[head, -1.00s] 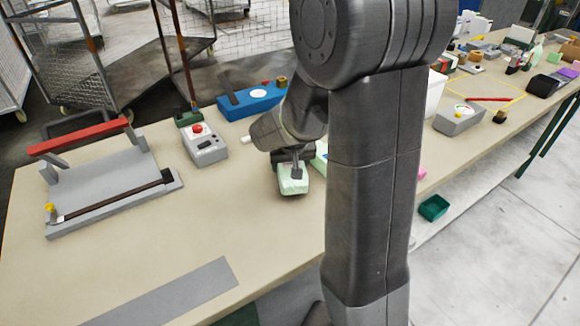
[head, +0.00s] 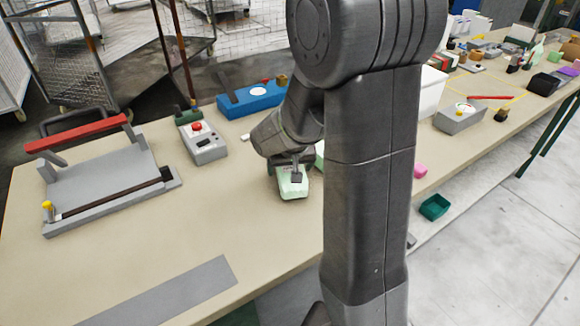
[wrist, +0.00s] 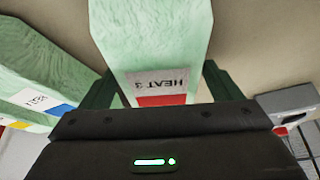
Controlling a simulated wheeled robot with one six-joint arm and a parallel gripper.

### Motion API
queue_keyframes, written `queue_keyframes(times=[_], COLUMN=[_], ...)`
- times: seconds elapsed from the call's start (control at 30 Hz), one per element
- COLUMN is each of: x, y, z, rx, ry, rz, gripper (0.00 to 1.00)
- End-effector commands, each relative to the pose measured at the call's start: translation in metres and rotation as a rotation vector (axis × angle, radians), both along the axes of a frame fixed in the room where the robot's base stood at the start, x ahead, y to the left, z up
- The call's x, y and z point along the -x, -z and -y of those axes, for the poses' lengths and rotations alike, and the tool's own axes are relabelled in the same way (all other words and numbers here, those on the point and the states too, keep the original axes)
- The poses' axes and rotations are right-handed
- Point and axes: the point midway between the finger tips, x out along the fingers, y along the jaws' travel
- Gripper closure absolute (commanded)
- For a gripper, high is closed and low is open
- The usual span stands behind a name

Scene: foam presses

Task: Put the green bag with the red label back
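A pale green bag (wrist: 150,38) with a white label reading "HEAT 3" and a red band fills the middle of the wrist view. My gripper (wrist: 158,75) has a dark green finger against each side of it, shut on the bag. In the head view the bag (head: 291,184) hangs at or just above the beige table; I cannot tell whether it touches. My gripper (head: 296,173) covers its rear part.
A grey device with a red bar (head: 80,135) stands at the table's left. A grey strip (head: 165,295) lies at the front. The table between is clear.

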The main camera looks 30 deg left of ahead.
Motion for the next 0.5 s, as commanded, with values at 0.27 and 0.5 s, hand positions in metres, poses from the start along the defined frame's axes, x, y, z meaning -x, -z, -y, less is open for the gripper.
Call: queue_keyframes(times=[0.27, 0.5], x=[0.000, 0.009], y=[-0.008, -0.039], z=[0.000, 0.007], rx=[0.000, -0.005], ry=[0.000, 0.000], rz=[0.000, 0.002], gripper=[0.15, 0.15])
